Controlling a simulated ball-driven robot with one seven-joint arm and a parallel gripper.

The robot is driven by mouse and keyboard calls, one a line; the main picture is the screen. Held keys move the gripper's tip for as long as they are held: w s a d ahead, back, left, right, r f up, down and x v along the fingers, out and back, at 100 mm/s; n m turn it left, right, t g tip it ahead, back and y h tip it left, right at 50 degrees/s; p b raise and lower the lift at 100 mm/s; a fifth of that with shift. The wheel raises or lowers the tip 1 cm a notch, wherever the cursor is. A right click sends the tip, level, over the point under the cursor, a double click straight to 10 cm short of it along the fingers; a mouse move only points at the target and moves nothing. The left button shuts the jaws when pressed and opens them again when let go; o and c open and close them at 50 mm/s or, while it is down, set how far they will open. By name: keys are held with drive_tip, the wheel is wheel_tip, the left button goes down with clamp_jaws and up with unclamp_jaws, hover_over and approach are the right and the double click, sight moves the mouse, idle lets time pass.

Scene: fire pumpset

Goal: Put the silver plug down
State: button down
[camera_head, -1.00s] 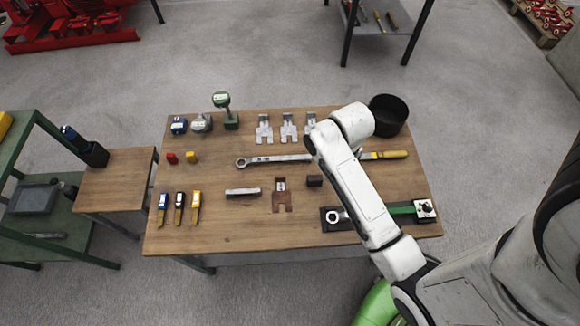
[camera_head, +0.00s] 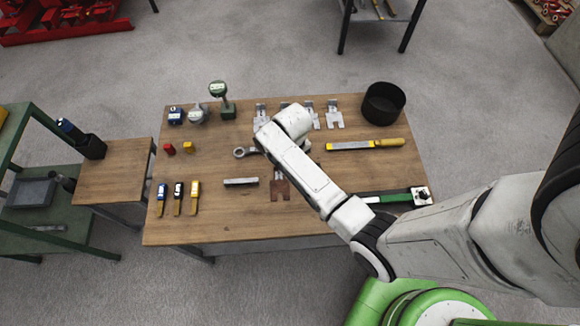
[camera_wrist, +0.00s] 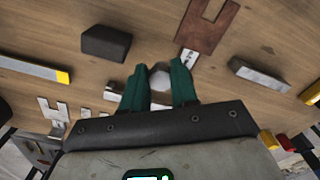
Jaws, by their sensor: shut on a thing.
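My gripper (camera_wrist: 157,72) shows in the wrist view with its two green fingers closed on the silver plug (camera_wrist: 160,80). Only the rounded grey end of the plug shows between the fingertips. The plug is over the wooden table (camera_head: 225,219); I cannot tell whether it touches the top. In the head view my arm hides the gripper and the plug.
In the wrist view a dark block (camera_wrist: 106,43), a brown slotted plate (camera_wrist: 207,25) and a silver bar (camera_wrist: 259,75) lie around the gripper. A spanner (camera_head: 243,152) is partly behind my arm. A file (camera_head: 365,144) and a black bin (camera_head: 383,104) are at the right.

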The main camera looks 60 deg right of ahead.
drive_tip(key=shift+w+f, duration=0.25)
drive_tip(key=shift+f, duration=1.6)
drive_tip(key=c, duration=0.9)
unclamp_jaws()
drive_tip(key=shift+a+f, duration=0.1)
drive_tip(key=shift+o, duration=0.2)
